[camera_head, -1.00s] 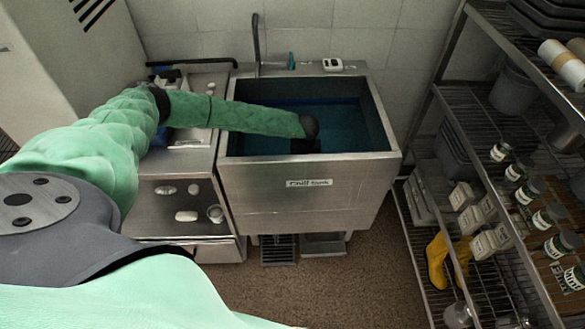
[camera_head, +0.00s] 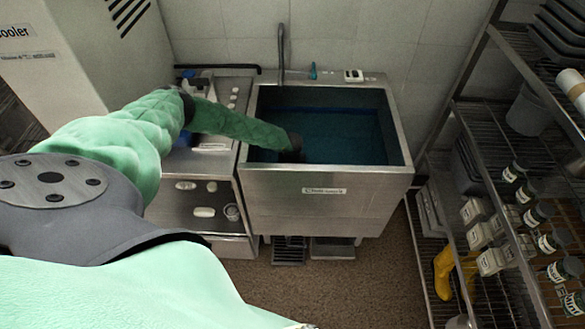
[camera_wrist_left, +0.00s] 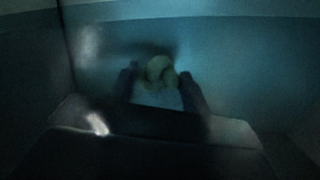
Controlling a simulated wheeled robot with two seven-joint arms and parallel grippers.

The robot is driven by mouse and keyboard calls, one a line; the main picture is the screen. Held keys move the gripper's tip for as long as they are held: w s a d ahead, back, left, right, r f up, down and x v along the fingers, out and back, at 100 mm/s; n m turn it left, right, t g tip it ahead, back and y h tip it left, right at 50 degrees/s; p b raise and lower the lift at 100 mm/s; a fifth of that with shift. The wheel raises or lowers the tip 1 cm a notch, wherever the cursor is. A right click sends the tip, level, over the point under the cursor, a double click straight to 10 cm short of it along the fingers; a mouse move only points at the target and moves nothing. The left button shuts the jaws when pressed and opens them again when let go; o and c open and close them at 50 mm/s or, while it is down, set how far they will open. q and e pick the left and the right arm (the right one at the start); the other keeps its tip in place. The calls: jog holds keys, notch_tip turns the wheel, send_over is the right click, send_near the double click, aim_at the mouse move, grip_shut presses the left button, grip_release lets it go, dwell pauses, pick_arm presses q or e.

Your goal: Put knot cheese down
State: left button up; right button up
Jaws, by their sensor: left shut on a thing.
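The knot cheese (camera_wrist_left: 160,70) is a pale yellowish lump in the left wrist view, dim and blurred. My left gripper (camera_wrist_left: 160,86) has its dark fingers on either side of it and is shut on it. In the head view my left arm reaches into the chill tank (camera_head: 322,178), a steel tank with blue-green water. The left gripper (camera_head: 291,152) is low inside the tank at its left side, and its fingertips and the cheese are hidden there. I cannot tell whether the cheese touches the tank bottom. My right gripper is not in view.
A tap (camera_head: 281,50) rises behind the tank. A wire rack (camera_head: 500,135) with jars and boxes stands at the right. The tank's right part is clear.

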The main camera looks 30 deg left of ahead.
pick_arm(q)
notch_tip(320, 180, down, 3)
jog(key=shift+d+r+p, duration=0.1)
jog(key=shift+r+p, duration=0.05)
jog(key=shift+p, duration=0.5)
jog(key=shift+f, duration=0.55)
jog(key=shift+f, duration=0.1)
jog(key=o, duration=1)
jog(key=shift+c, duration=0.2)
